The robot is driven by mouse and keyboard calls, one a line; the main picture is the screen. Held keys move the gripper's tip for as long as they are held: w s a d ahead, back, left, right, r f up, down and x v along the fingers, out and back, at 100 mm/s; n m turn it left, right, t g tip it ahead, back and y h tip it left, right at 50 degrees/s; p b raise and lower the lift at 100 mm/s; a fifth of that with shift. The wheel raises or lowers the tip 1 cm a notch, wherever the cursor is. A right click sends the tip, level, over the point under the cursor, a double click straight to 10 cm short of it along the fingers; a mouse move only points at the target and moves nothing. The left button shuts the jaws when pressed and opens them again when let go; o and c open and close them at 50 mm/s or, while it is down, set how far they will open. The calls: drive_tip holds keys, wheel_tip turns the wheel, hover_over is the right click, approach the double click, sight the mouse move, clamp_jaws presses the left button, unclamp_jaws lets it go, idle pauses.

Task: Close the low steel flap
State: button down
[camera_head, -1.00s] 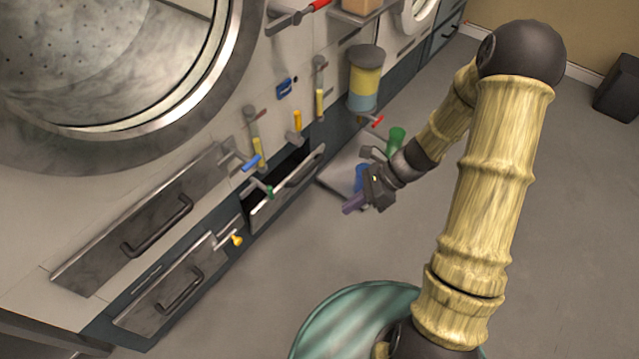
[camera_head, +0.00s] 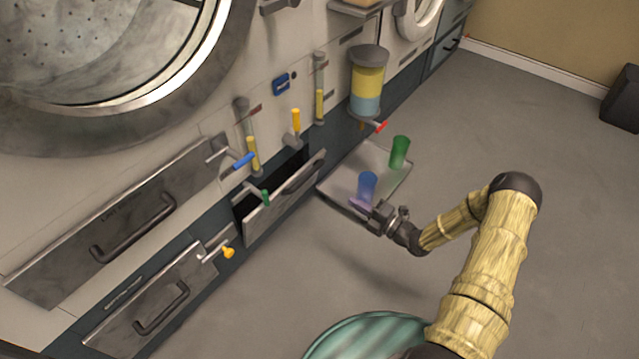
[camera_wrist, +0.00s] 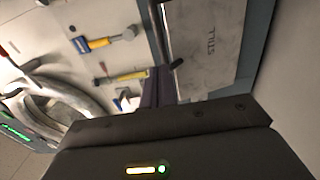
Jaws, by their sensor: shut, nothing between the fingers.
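The low steel flap (camera_head: 285,198) hangs tilted outward at the foot of the white machine front.
A tray (camera_head: 345,198) on the floor holds a blue cup (camera_head: 367,184) and a green cup (camera_head: 400,152), close to my gripper. Valve levers with blue (camera_head: 244,161), green (camera_head: 265,197) and yellow (camera_head: 228,252) ends jut out around the flap.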

drive_tip(key=shift+a, duration=0.1)
drive_tip(key=b, duration=0.8)
approach(312, 175)
drive_tip(key=x, duration=0.7)
drive_tip(key=shift+s+f, duration=0.15)
drive_tip(key=shift+s, duration=0.05)
drive_tip(key=shift+w+p, duration=0.1)
drive_tip(key=shift+p, duration=0.2)
